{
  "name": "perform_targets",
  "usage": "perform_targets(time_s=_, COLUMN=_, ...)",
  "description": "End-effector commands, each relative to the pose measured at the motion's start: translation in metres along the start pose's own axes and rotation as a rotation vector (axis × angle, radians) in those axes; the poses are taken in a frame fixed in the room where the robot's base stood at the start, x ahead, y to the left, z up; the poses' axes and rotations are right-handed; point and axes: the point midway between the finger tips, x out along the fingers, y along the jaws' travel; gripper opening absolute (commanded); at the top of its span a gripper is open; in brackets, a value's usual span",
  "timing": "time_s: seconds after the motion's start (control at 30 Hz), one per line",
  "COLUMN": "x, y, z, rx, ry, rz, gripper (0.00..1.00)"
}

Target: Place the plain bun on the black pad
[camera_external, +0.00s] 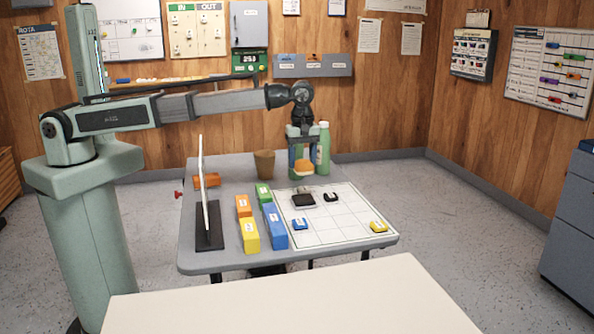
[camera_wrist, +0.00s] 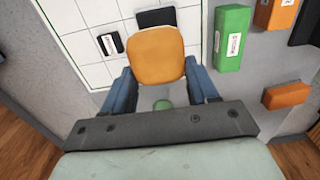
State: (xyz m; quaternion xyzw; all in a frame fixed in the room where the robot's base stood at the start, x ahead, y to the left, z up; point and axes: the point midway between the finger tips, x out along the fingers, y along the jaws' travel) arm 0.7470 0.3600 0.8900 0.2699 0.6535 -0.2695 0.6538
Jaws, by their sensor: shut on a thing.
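The plain bun, an orange-tan rounded piece (camera_external: 304,168), is between the fingers of my gripper (camera_external: 303,172), held above the far edge of the white grid board. In the wrist view the bun (camera_wrist: 156,56) sits between the two blue fingers (camera_wrist: 164,88), which are shut on it. The black pad (camera_external: 303,201) lies flat on the grid board, below and nearer the camera than the bun. In the wrist view the pad (camera_wrist: 155,16) shows just beyond the bun, which partly covers it.
A small black labelled piece (camera_external: 331,197) lies right of the pad. Blue (camera_external: 300,224) and yellow (camera_external: 378,227) pieces lie on the grid board (camera_external: 340,215). Several coloured blocks (camera_external: 263,195) stand left of it. A green bottle (camera_external: 323,148) and brown cup (camera_external: 264,164) stand near my gripper.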

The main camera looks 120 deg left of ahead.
Motion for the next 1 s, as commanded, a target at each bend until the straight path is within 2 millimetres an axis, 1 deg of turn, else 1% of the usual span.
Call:
perform_targets(time_s=0.03, x=0.009, y=-0.001, z=0.0, rx=0.0, ry=0.001, rz=-0.003, gripper=0.23)
perform_targets(time_s=0.2, x=0.036, y=-0.001, z=0.0, rx=0.002, ry=0.001, rz=-0.003, gripper=0.23)
perform_targets(time_s=0.3, x=0.046, y=-0.001, z=0.0, rx=0.002, ry=0.0, rz=-0.001, gripper=0.23)
perform_targets(time_s=0.47, x=0.057, y=-0.001, z=0.0, rx=0.002, ry=0.001, rz=-0.002, gripper=0.23)
perform_targets(time_s=0.7, x=0.084, y=-0.001, z=0.0, rx=0.003, ry=0.001, rz=-0.002, gripper=0.23)
perform_targets(time_s=1.0, x=0.086, y=0.0, z=0.0, rx=0.003, ry=0.0, rz=-0.001, gripper=0.23)
